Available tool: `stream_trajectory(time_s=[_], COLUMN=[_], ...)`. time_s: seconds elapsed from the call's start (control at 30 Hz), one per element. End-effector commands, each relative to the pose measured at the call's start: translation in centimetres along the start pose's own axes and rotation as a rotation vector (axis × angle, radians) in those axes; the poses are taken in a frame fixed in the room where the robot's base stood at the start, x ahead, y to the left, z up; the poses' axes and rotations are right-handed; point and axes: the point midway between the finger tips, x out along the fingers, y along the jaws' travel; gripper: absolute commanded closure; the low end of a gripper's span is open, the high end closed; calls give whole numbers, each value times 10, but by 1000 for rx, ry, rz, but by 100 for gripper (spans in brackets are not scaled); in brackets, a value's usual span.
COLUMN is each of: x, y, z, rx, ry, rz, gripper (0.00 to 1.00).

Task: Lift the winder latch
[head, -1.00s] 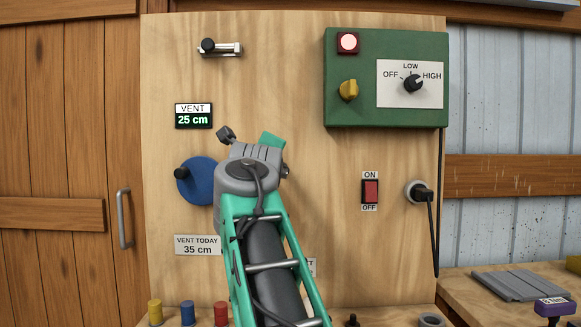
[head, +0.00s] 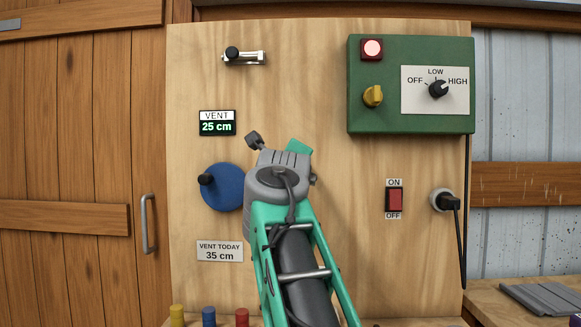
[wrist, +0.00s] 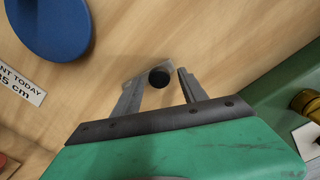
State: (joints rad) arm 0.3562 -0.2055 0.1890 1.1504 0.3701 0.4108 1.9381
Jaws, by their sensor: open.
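A black round knob on a pale grey bar (wrist: 159,78), apparently the winder latch, shows in the wrist view on the wooden panel. My gripper (wrist: 163,75) is open, with one finger on each side of the knob; whether they touch it I cannot tell. In the head view my arm hides this latch and the fingertips. The blue winder disc (head: 222,187) with its black handle is left of my gripper; its edge shows in the wrist view (wrist: 50,22). The vent display (head: 217,123) reads 25 cm, and the VENT TODAY sign (head: 219,250) reads 35 cm.
A silver bolt with a black knob (head: 244,57) is at the panel's upper left. A green box (head: 411,120) with a lit red lamp, yellow knob and dial is upper right. A red switch (head: 395,200) and plug (head: 447,201) are on the right. Coloured posts (head: 208,317) stand below.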

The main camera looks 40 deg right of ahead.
Motion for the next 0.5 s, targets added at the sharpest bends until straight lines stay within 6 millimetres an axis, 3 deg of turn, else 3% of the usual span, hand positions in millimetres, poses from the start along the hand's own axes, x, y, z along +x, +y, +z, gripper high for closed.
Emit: stream_trajectory(time_s=[0.23, 0.5], x=[-6, -59], y=[0, 0], z=[1, 2], rx=[0, 2], ry=[-2, -5], rz=[-1, 0], gripper=[50, 50])
